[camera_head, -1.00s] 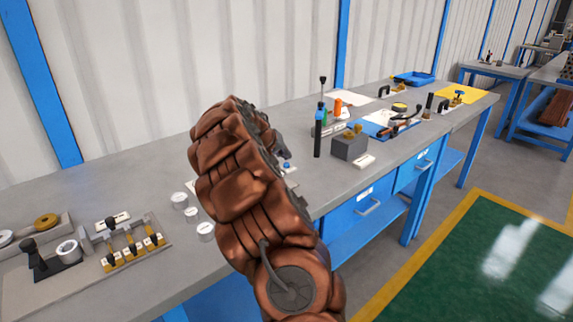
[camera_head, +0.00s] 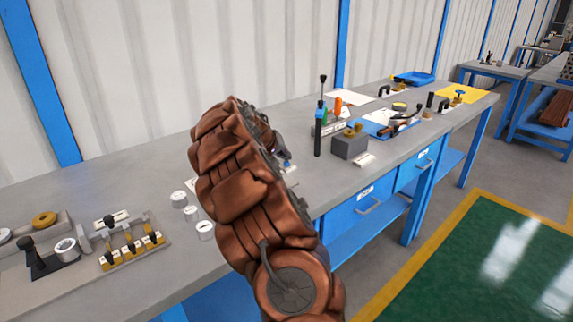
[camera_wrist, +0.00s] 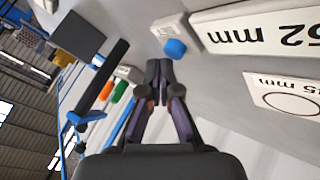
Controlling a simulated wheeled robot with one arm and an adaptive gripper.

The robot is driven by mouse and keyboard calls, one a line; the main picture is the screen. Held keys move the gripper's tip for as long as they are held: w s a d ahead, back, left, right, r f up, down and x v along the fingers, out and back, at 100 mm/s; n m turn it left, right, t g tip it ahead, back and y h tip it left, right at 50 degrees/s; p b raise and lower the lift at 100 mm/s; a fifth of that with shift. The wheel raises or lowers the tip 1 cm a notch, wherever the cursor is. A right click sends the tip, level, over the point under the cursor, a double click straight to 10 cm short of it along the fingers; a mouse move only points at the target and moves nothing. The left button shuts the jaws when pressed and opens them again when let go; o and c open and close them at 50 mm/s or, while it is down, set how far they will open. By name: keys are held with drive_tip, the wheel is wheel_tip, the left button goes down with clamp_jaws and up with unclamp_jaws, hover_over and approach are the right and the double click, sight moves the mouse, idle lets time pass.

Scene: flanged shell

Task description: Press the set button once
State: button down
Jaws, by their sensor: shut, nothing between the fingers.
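A small blue button (camera_wrist: 175,48) shows in the wrist view, at the edge of a pale block (camera_wrist: 172,27). I cannot read any "set" marking on it. In the head view a small blue spot (camera_head: 287,164) shows beside my arm, probably the same button. My gripper (camera_wrist: 158,70) is shut and empty, with its dark fingertips just short of the button in the wrist view. I cannot tell whether they touch it. In the head view my copper-coloured arm hides most of the gripper and the bench around it.
An upside-down "mm" label plate (camera_wrist: 265,28) lies beside the button. A dark upright cylinder (camera_head: 318,140) and a grey box (camera_head: 349,146) stand to the right on the bench. White round pieces (camera_head: 179,199) and a lever fixture (camera_head: 130,243) are left of my arm.

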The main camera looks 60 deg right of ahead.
sight(285, 163)
drive_tip(key=shift+f+b, duration=0.45)
drive_tip(key=shift+f, duration=0.05)
idle(1.1)
drive_tip(key=shift+r, duration=0.95)
drive_tip(key=shift+r, duration=0.15)
drive_tip(key=shift+r+p, duration=0.95)
drive_tip(key=shift+r, duration=1.4)
